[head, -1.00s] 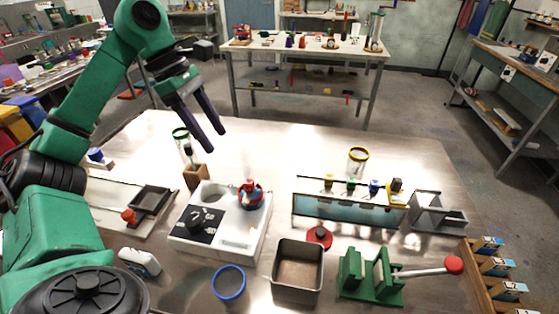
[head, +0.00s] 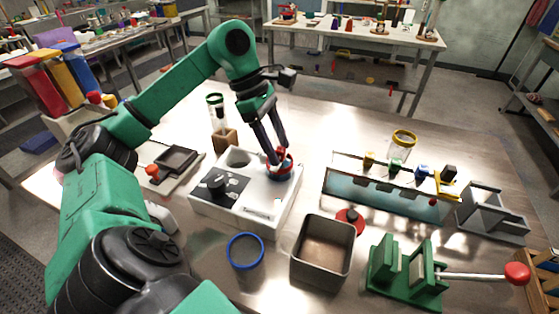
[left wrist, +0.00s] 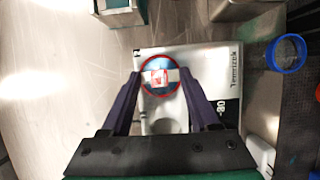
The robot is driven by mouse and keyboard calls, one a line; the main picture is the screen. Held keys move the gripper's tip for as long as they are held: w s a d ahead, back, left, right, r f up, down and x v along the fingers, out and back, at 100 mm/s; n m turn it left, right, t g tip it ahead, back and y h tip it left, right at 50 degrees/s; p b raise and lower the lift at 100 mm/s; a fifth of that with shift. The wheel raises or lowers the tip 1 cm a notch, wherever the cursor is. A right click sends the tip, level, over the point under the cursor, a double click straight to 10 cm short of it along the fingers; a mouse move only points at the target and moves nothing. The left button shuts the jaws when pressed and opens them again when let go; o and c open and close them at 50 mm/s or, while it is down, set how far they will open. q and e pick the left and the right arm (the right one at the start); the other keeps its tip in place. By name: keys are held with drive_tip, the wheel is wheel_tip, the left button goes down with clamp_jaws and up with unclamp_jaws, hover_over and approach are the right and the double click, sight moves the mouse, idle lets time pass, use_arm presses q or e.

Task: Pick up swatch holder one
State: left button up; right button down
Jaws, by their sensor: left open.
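The red-rimmed holder (head: 282,174), which looks like swatch holder one, stands in a well of the white bath block (head: 262,212). In the left wrist view this holder (left wrist: 160,90) shows a round red rim, blue inside and a red-and-white piece across the middle. My left gripper (head: 274,158) points down at it with open jaws. In the left wrist view the fingers of my left gripper (left wrist: 160,76) lie on either side of the red rim. I cannot tell whether they touch it. My right gripper is in neither view.
A blue-rimmed cup (head: 245,251) and a grey square tub (head: 322,252) stand in front of the block. A green press (head: 406,268) is at front right. A trough (head: 385,193) with several coloured holders lies to the right. A glass tube in a wooden stand (head: 224,139) is behind the block.

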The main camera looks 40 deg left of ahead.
use_arm(q)
clamp_jaws()
drive_tip(key=shift+r, duration=0.1)
